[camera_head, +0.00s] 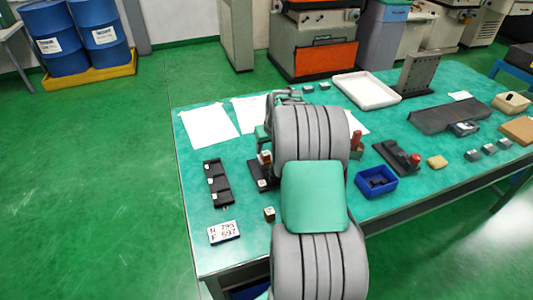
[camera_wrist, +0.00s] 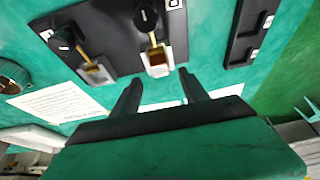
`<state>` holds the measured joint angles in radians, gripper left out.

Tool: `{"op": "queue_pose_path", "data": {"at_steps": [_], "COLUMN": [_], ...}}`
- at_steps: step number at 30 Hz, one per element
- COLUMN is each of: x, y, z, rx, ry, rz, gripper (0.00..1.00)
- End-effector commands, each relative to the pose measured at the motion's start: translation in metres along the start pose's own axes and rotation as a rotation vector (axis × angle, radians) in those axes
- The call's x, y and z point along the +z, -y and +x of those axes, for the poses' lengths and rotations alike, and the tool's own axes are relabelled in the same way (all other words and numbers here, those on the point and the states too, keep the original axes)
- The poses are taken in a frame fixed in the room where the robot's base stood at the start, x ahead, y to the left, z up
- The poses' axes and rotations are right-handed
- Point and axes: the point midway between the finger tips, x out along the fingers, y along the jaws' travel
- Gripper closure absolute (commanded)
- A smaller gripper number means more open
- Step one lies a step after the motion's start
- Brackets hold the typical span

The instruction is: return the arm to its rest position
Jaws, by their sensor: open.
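My gripper (camera_wrist: 160,85) shows in the wrist view with its two dark fingers apart and nothing between them. Just beyond the fingertips in that view is a black holder base (camera_wrist: 105,25) with two dark round-headed parts and brass-coloured pieces; one ends in a pale block (camera_wrist: 158,66). I cannot tell whether the fingers are clear of it in depth. In the head view my arm (camera_head: 315,190) reaches out over the green table and hides my gripper and part of the same black holder (camera_head: 257,172).
A black slotted rack (camera_head: 217,183) and a number plate (camera_head: 223,232) lie left of my arm, a small block (camera_head: 269,214) close beside it. A blue bin (camera_head: 376,188), a black stand (camera_head: 397,157) and a white tray (camera_head: 366,92) stand right. Paper sheets (camera_head: 209,126) lie at the back left.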

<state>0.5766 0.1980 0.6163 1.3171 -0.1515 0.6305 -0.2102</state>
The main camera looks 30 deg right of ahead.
Motion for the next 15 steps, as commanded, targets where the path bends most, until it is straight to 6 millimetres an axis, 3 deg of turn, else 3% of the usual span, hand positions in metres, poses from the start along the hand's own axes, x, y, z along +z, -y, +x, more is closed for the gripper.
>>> {"op": "queue_pose_path", "data": {"at_steps": [6,15], "x": [0.0,0.0], "y": [0.0,0.0], "z": [-0.023,-0.024], "rx": [0.0,0.0], "ry": [0.001,0.001], "rz": [0.0,0.0], "gripper": [0.48,0.48]}}
